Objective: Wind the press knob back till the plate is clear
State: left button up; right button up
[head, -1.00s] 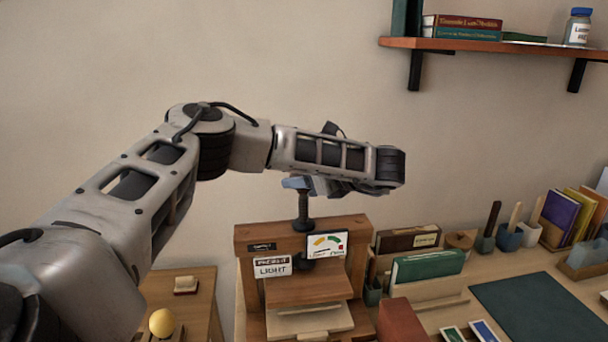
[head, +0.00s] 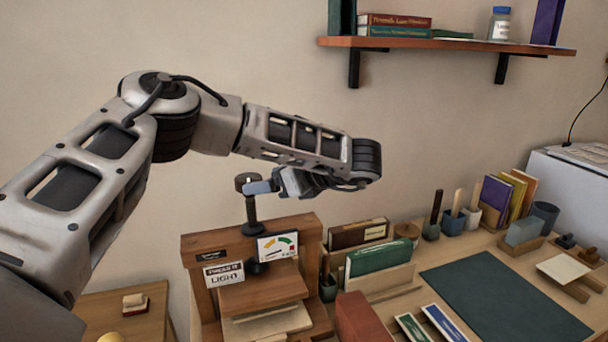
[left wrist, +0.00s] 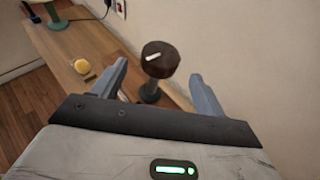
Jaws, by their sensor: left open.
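The wooden book press (head: 250,270) stands at the lower middle of the head view. Its dark screw rises from the top beam to a round dark brown knob (head: 246,181). The knob also shows in the left wrist view (left wrist: 161,60) with a white mark on top. My left gripper (head: 264,187) is open at knob height, just right of the knob; in the wrist view the knob is between and beyond the two fingertips, with no grip on it. The plate (head: 262,288) sits under the beam above pale boards or sheets. My right gripper is not in view.
A gauge card (head: 277,246) and a "LIGHT" label (head: 223,273) are on the press front. Books (head: 369,257) stand in a rack to its right. A shelf (head: 440,44) hangs on the wall above. The dark green mat (head: 505,305) is bare.

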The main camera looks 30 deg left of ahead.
pick_arm(q)
jog(key=b+v, duration=0.1)
jog(key=v, duration=0.8)
jog(key=shift+d, duration=0.35)
